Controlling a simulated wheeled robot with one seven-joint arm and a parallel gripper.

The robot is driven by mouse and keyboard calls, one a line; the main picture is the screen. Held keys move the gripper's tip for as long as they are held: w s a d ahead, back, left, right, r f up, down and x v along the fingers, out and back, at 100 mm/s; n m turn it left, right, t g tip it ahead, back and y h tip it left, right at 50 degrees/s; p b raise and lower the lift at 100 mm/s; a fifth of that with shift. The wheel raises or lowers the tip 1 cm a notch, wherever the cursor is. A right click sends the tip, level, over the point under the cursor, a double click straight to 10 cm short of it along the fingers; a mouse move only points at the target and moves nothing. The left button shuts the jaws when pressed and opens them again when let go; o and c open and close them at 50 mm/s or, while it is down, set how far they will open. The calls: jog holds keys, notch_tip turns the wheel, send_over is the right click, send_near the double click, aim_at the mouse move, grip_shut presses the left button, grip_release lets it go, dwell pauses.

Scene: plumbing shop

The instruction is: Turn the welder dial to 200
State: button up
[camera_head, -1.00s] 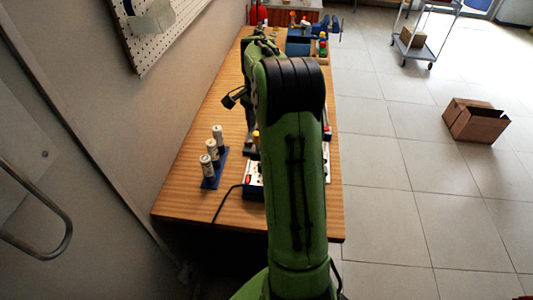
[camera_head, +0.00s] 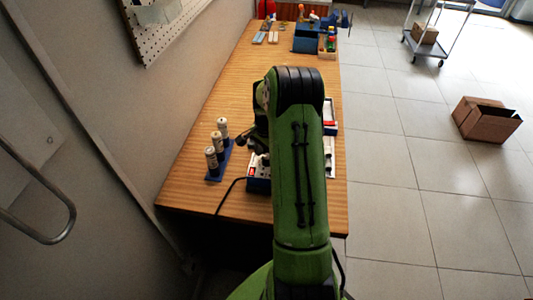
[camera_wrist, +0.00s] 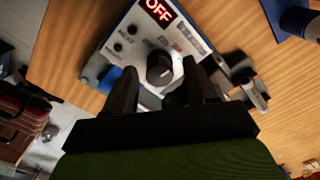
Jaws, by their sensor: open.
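The welder is a white-faced box with blue sides; its front panel (camera_wrist: 136,45) shows in the wrist view with a lit red display (camera_wrist: 159,12) reading OFF. Its round black dial (camera_wrist: 160,68) has a pale pointer mark. My gripper (camera_wrist: 161,74) is open, with one dark finger on each side of the dial in the picture. I cannot tell whether the fingers touch it. In the head view the welder (camera_head: 258,185) is mostly hidden behind my green arm, and so are the fingertips.
A blue rack (camera_head: 222,172) with white cylinders stands left of the welder. A black cable (camera_head: 226,192) runs off the wooden bench (camera_head: 190,193). Blue bins (camera_head: 305,40) stand at the far end. A cardboard box (camera_head: 487,120) and a cart (camera_head: 425,50) are on the floor.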

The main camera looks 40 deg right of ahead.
jog(key=shift+c, duration=0.5)
jog(key=c, duration=0.9)
jog(key=shift+c, duration=0.2)
jog(key=shift+n, duration=0.3)
jog(key=n+b, duration=0.1)
jog(key=n, duration=0.2)
jog(key=n+b, duration=0.1)
jog(key=n, duration=0.7)
jog(key=shift+n+b, duration=0.3)
jog(key=shift+b, duration=0.1)
jog(key=shift+n+b, duration=0.3)
jog(key=shift+n, duration=1.5)
jog(key=shift+r, duration=0.1)
